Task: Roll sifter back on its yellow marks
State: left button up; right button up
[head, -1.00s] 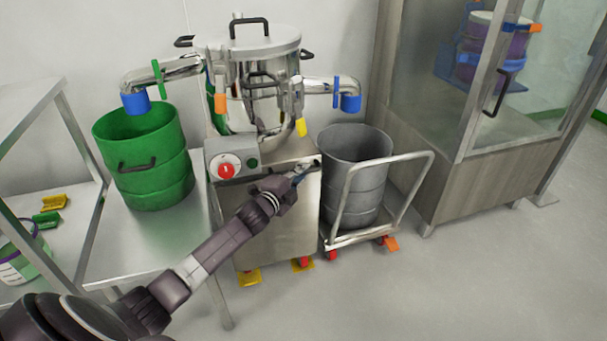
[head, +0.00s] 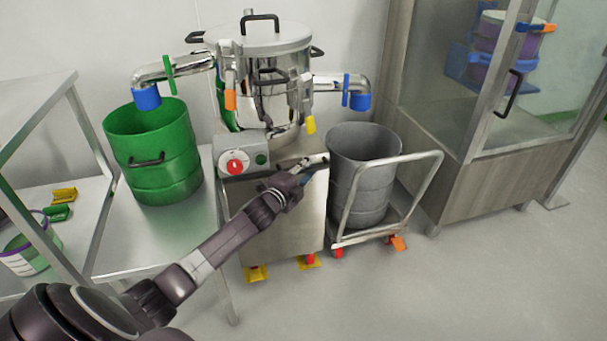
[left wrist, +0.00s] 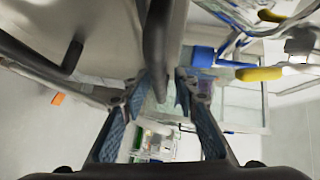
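The sifter (head: 285,215) is a steel box cabinet with a lidded round vessel on top, two blue-ended spouts and a control box with a red knob. Yellow patches show on the floor at its front feet, one at the left (head: 257,273) and one at the right (head: 308,262); a red wheel shows at the right one. The rear feet are hidden. My left gripper (head: 308,172) is at the cabinet's upper front right. In the left wrist view its fingers (left wrist: 162,92) are apart, with a dark bar (left wrist: 157,45) between them and gaps on both sides. My right gripper is not in view.
A green drum (head: 155,180) stands on a steel table (head: 150,245) close left of the sifter. A grey drum (head: 360,185) on a wheeled trolley (head: 436,165) is close on the right. A glazed cabinet (head: 480,190) stands farther right. The front floor is clear.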

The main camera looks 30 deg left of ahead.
pick_arm(q)
jog(key=s+r, duration=0.1)
jog(key=s, duration=1)
jog(key=shift+s+d+r, duration=0.35)
jog(key=shift+d+r, duration=0.05)
jog(key=shift+d, duration=0.05)
